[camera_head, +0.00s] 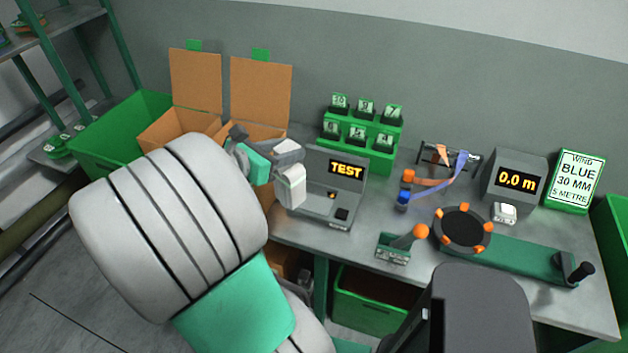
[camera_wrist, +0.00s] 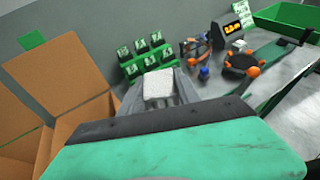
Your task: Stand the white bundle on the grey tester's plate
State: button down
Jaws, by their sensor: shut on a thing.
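My gripper (camera_head: 284,162) is shut on the white bundle (camera_head: 292,190). The near finger crosses the bundle, and white shows above and below it. In the wrist view the bundle (camera_wrist: 159,86) sits between the two grey fingers. The grey tester (camera_head: 352,190) stands at the left end of the bench, its display reading TEST. In the head view the bundle overlaps the tester's left side. The tester's plate cannot be made out, and I cannot tell whether the bundle touches anything.
Open cardboard boxes (camera_head: 262,90) and a green bin (camera_head: 150,108) stand left. A green numbered rack (camera_head: 372,150) is behind the tester. A small green stand with an orange knob (camera_head: 420,231), a round black winder (camera_head: 461,230) and a grey display unit (camera_head: 516,180) stand right.

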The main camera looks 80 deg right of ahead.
jog(key=s+d+f+p, duration=0.1)
jog(key=s+d+f, duration=0.2)
jog(key=d+f, duration=1)
jog(key=shift+d, duration=0.15)
jog(key=shift+s, duration=0.1)
jog(key=shift+f, duration=0.2)
jog(key=c, duration=0.9)
grip_release()
jog(key=shift+o, duration=0.2)
